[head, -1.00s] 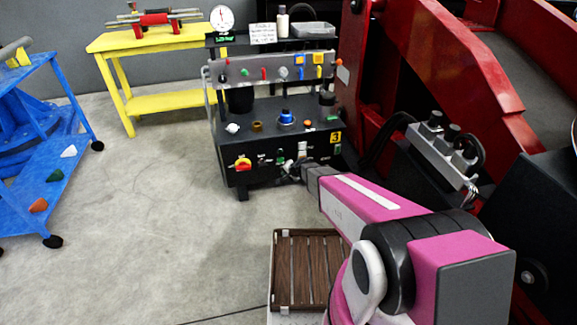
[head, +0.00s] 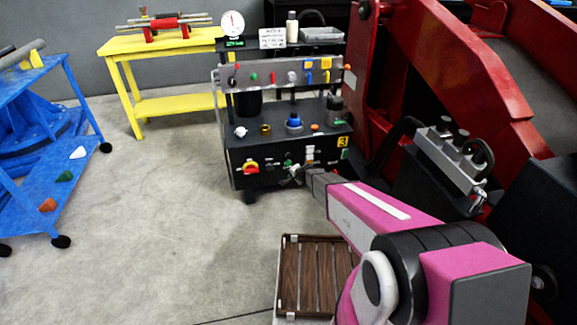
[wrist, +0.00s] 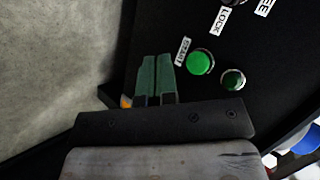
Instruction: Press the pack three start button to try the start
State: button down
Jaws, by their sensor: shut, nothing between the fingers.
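The black power pack with a yellow 3 plate (head: 342,142) stands ahead in the head view. Its front panel carries a red and yellow switch (head: 250,167) and small controls. In the wrist view a bright green button (wrist: 200,62) sits beside a small white label (wrist: 182,51) that seems to read START. A darker green round fitting (wrist: 233,79) is to its right. My gripper (wrist: 156,60) is shut and empty, its fingertips left of the green button in the picture. In the head view my gripper (head: 291,178) is at the front panel; contact cannot be told.
Red machinery (head: 440,60) with a grey valve block (head: 445,160) stands close on the right. A yellow bench (head: 165,42) and a blue cart (head: 75,165) stand at left, with clear floor between.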

jog(key=shift+w+a, duration=0.25)
jog(key=shift+w, duration=0.65)
jog(key=shift+w+a, duration=0.3)
jog(key=shift+w, duration=0.6)
jog(key=shift+w+a, duration=0.25)
jog(key=shift+w, duration=0.65)
jog(key=shift+w+a, duration=0.1)
jog(key=shift+w, duration=0.3)
jog(key=shift+w+a, duration=0.1)
jog(key=shift+w, duration=0.35)
dwell(0.9)
jog(key=shift+s, duration=0.1)
jog(key=shift+s+d, duration=0.25)
jog(key=shift+s, duration=0.5)
jog(key=shift+s, duration=0.1)
jog(key=shift+s+d, duration=0.2)
jog(key=shift+s, duration=0.55)
jog(key=shift+s+d, duration=0.25)
jog(key=shift+s, duration=0.55)
jog(key=shift+s+d, duration=0.2)
jog(key=shift+s, duration=0.55)
